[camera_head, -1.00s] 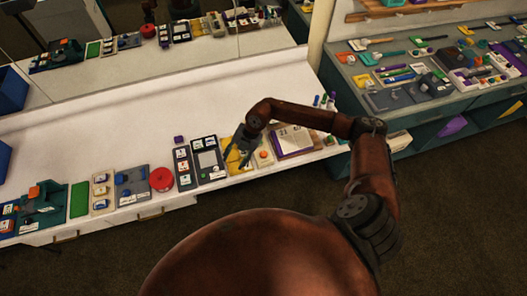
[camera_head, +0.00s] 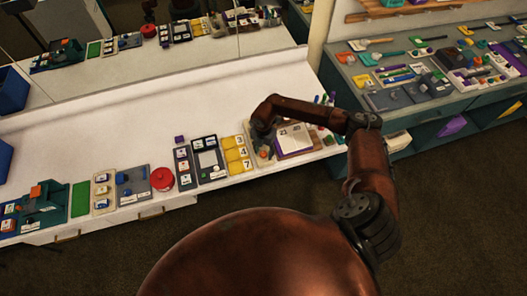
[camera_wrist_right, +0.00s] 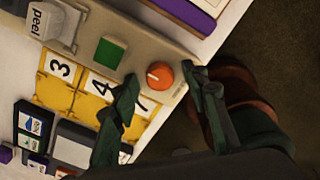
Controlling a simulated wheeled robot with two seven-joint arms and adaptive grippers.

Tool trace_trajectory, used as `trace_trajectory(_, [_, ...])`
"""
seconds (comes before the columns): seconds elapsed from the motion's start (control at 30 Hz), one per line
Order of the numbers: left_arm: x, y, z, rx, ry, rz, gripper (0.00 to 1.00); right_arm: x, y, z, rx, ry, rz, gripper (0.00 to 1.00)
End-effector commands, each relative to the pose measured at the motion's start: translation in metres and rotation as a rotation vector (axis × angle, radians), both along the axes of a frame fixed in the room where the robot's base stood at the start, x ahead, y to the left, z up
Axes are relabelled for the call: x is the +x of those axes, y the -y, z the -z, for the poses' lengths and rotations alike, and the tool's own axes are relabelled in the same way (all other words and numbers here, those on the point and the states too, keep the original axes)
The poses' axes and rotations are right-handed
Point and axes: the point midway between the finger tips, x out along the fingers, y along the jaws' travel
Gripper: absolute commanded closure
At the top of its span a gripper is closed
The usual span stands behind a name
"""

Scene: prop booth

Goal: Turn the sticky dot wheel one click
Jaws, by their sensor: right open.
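An orange round knob with a white pointer mark (camera_wrist_right: 159,75) sits on a beige panel (camera_wrist_right: 140,40) in the right wrist view. The panel also carries a green square (camera_wrist_right: 110,53) and a white piece lettered "peel" (camera_wrist_right: 52,24). I take the knob to be the sticky dot wheel. My right gripper (camera_wrist_right: 160,78) is open, with one finger on each side of the knob in the picture; I cannot tell whether they touch it. In the head view the right gripper (camera_head: 263,145) hangs over the same panel and partly hides it. My left gripper is not in view.
Yellow number cards (camera_head: 237,154) lie left of the panel, and a book on a purple base (camera_head: 294,139) lies right of it. A red round tin (camera_head: 162,179) and other props line the white counter (camera_head: 110,125). The counter behind the props is clear.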

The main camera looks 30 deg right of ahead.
Motion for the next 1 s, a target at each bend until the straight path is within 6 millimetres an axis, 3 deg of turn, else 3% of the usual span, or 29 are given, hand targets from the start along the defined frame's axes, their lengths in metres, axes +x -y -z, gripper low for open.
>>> trace_trajectory(0.23, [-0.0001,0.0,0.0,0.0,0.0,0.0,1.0,0.0,-0.0001,0.0006,0.0,0.0,0.0,0.6])
trace_trajectory(0.8, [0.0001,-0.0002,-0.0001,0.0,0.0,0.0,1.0,0.0,-0.0002,0.0002,0.001,-0.001,-0.001,0.99])
trace_trajectory(1.0, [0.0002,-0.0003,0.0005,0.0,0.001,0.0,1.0,0.0,-0.0001,0.0003,0.001,-0.001,-0.011,1.0])
